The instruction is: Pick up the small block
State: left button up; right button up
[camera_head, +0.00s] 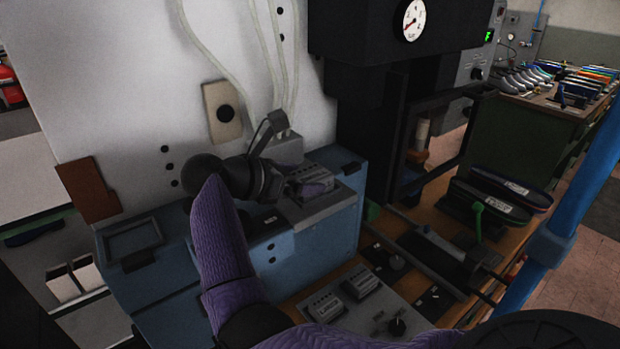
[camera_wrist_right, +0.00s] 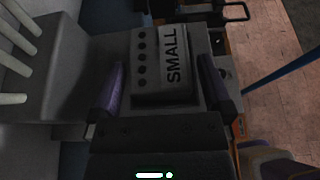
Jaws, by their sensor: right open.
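The small block (camera_wrist_right: 172,65) is a grey block with a row of dark holes and the word SMALL. In the head view the block (camera_head: 312,172) sits on a grey fixture on top of the blue machine housing. My right gripper (camera_head: 303,186) is at the block, its arm bent over from below. In the right wrist view the open gripper (camera_wrist_right: 162,70) has one purple finger on each side of the block. I cannot tell whether the fingers touch it. My left gripper is not in view.
Two similar grey blocks sit on a control panel (camera_head: 375,318) below the blue housing (camera_head: 315,240). Pale hoses (camera_head: 262,50) run down behind my wrist. A black press (camera_head: 365,130) stands to the right. Dark shoe-shaped parts (camera_head: 505,190) lie on the wooden bench.

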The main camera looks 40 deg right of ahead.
grip_shut()
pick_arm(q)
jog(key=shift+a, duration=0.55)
pick_arm(e)
jog(key=shift+r, duration=0.1)
